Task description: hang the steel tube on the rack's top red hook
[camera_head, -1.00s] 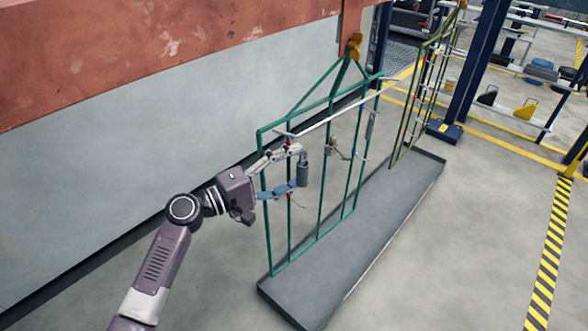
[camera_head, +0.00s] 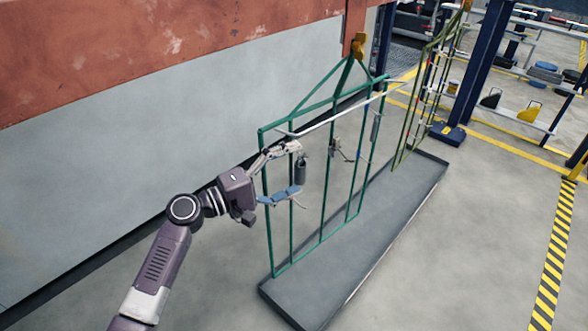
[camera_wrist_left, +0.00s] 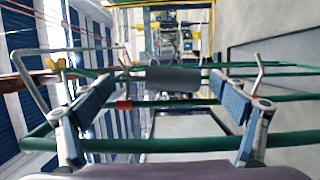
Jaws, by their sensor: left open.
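The steel tube (camera_head: 301,170) is a short grey cylinder. It is upright beside the green rack's near side, and it also shows between my fingers in the left wrist view (camera_wrist_left: 174,79). My left gripper (camera_head: 299,170) is open, one finger above the tube and one below. In the left wrist view the blue-padded fingers (camera_wrist_left: 160,104) stand wide apart, clear of the tube. The green rack (camera_head: 322,195) has upright bars with small hooks. A red hook mark (camera_wrist_left: 123,105) lies close to the tube's upper end. I cannot tell whether the tube rests on that hook. My right gripper is not in view.
The rack stands over a long grey platform (camera_head: 350,245), with a second rack (camera_head: 425,90) behind. A pale bar (camera_head: 335,118) crosses the first rack near its top. A grey wall (camera_head: 130,160) is at left.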

